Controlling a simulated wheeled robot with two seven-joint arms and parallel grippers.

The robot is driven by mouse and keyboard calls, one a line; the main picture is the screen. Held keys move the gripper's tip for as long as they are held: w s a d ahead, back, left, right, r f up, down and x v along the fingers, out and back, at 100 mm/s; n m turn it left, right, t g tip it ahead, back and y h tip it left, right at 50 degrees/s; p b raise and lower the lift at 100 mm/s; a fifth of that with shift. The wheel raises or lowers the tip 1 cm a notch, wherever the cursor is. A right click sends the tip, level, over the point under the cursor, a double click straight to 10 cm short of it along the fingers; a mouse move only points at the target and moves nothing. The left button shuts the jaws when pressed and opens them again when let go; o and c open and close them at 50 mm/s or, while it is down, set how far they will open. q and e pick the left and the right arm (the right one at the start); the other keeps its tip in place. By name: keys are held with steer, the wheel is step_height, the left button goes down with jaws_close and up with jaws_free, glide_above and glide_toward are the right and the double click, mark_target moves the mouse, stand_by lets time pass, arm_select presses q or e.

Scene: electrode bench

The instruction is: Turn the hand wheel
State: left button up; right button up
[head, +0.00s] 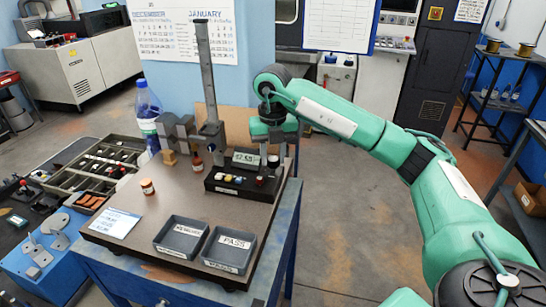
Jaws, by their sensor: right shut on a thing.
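A measuring stand with a tall grey upright post (208,80) rises from the brown bench top (165,205). Its dark base (230,188) sits at the right part of the bench, with a small digital display (246,157) above it. My green right arm reaches in from the right, and its gripper (271,142) points down beside the post, at the stand's right side. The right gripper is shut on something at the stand. The hand wheel cannot be made out clearly; the gripper and wrist cover that spot. My left gripper is not in view.
Two grey trays stand at the bench front, one labelled REWORK (181,239) and one PASS (229,252). Open floor lies right of the bench.

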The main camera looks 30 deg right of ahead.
steer(key=m, duration=0.4)
steer(key=shift+m, duration=0.3)
steer(key=m, duration=0.3)
steer(key=shift+r+m+b, duration=0.1)
steer(key=shift+m+b, duration=0.25)
steer(key=shift+m, duration=0.05)
steer(key=m, duration=0.3)
steer(key=shift+m, duration=2.1)
steer(key=o, duration=1)
